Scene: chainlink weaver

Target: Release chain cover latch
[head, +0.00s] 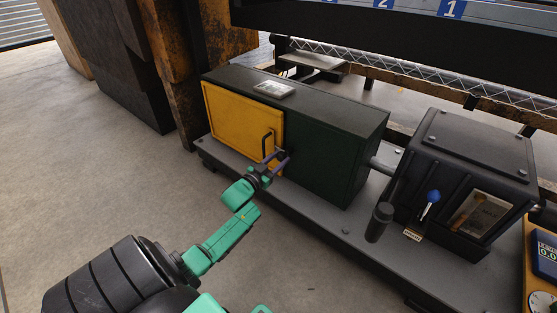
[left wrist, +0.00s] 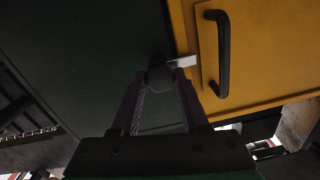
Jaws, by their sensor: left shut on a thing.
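The yellow chain cover (head: 235,118) is a panel on the left part of the dark green box (head: 335,150) and looks closed. It has a black bar handle (head: 267,143), also seen in the left wrist view (left wrist: 222,55). The latch has a dark knob (left wrist: 159,72) and a pale metal tongue (left wrist: 183,62) that reaches to the yellow cover's edge. My left gripper (head: 281,161) is at the cover's lower right edge. In the left wrist view its fingers (left wrist: 166,74) are shut on the latch knob, whose near side they partly hide. My right gripper is not in view.
A dark gearbox (head: 463,160) with a blue-knobbed lever (head: 432,197) stands to the right on the grey base plate (head: 335,235). Rusty posts (head: 178,75) stand at the left. The concrete floor (head: 90,175) in front is clear.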

